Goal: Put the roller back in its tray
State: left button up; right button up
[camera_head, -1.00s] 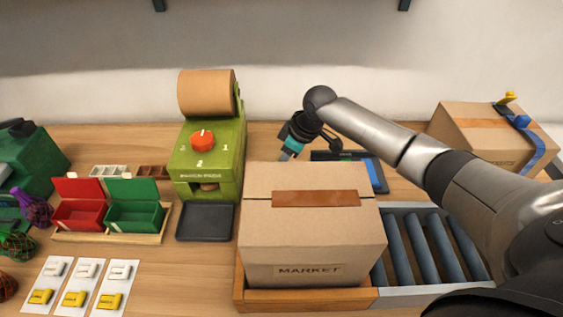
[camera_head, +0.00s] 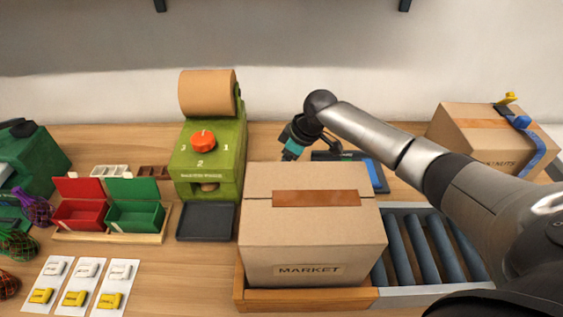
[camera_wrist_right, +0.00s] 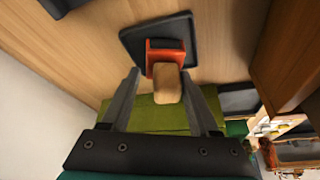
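The roller (camera_wrist_right: 165,68), an orange-red piece with a pale wooden handle, shows in the right wrist view. It appears over its dark square tray (camera_wrist_right: 133,40); whether it rests fully in it, I cannot tell. My right gripper (camera_wrist_right: 160,76) has its two fingers spread on either side of the handle, with a visible gap on the left. In the head view, my right gripper (camera_head: 288,156) points down behind the cardboard box, which hides the roller and its tray. My left gripper is not in view.
A closed MARKET box (camera_head: 312,240) stands in front of my right gripper. The green paper machine (camera_head: 210,160) is on its left. A dark tray with a blue item (camera_head: 375,172) lies to its right. Rollers of a conveyor (camera_head: 425,250) and another box (camera_head: 475,135) are further right.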

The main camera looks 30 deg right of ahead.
jog(key=shift+s+f, duration=0.3)
jog(key=shift+f, duration=0.05)
jog(key=shift+r, duration=0.2)
jog(key=w+p+v, duration=0.1)
jog(key=p+v, duration=0.2)
jog(key=v, duration=1)
jog(key=shift+a+r, duration=0.15)
jog(key=shift+r, duration=0.05)
